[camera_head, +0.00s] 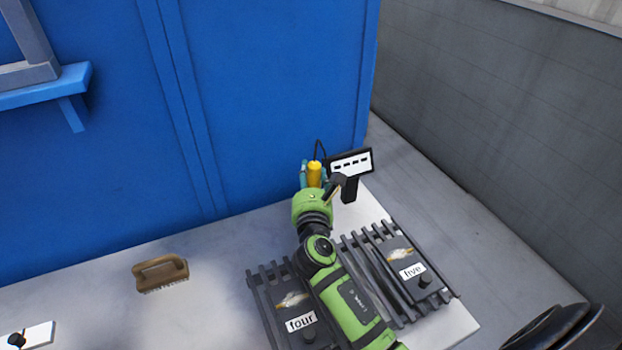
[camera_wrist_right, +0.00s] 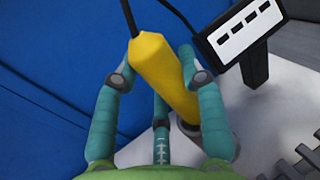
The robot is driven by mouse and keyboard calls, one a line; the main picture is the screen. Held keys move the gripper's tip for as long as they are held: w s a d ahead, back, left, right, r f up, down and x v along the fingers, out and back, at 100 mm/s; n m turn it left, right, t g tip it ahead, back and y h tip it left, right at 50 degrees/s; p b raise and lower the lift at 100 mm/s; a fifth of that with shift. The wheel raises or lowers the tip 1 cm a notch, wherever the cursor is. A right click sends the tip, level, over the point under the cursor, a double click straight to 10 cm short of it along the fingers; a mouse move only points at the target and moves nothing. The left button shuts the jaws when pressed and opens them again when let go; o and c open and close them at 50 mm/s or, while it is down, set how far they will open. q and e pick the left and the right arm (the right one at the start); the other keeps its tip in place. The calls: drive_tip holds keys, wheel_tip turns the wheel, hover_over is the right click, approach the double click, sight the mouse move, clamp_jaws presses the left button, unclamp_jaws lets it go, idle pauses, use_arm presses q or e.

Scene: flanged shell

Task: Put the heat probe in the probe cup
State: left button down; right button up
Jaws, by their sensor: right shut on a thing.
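The heat probe is a yellow handle (camera_head: 314,174) with a black cord. My right gripper (camera_head: 312,180) is shut on it near the blue wall at the back of the table. In the right wrist view the teal fingers (camera_wrist_right: 160,78) stand on both sides of the yellow probe (camera_wrist_right: 165,72), with a third finger below. The probe's lower end meets a small grey round thing (camera_wrist_right: 188,127), which may be the probe cup. It is mostly hidden, so I cannot tell whether the probe is inside it or above it. My left gripper is not in view.
A black display (camera_head: 350,163) on a stand is just right of the probe. Two slatted grills carry labels "four" (camera_head: 300,322) and "five" (camera_head: 412,271), under and beside my right arm. A brown brush (camera_head: 160,272) lies at left, with clear table around it.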

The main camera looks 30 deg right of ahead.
drive_tip(key=shift+f, duration=0.1)
drive_tip(key=o, duration=1.2)
drive_tip(key=shift+s+a, duration=0.1)
drive_tip(key=shift+s, duration=0.05)
drive_tip(key=b+v, duration=0.1)
drive_tip(key=v, duration=1)
drive_tip(key=shift+s+a+b, duration=0.15)
drive_tip(key=shift+s+b, duration=0.2)
drive_tip(key=shift+b, duration=0.05)
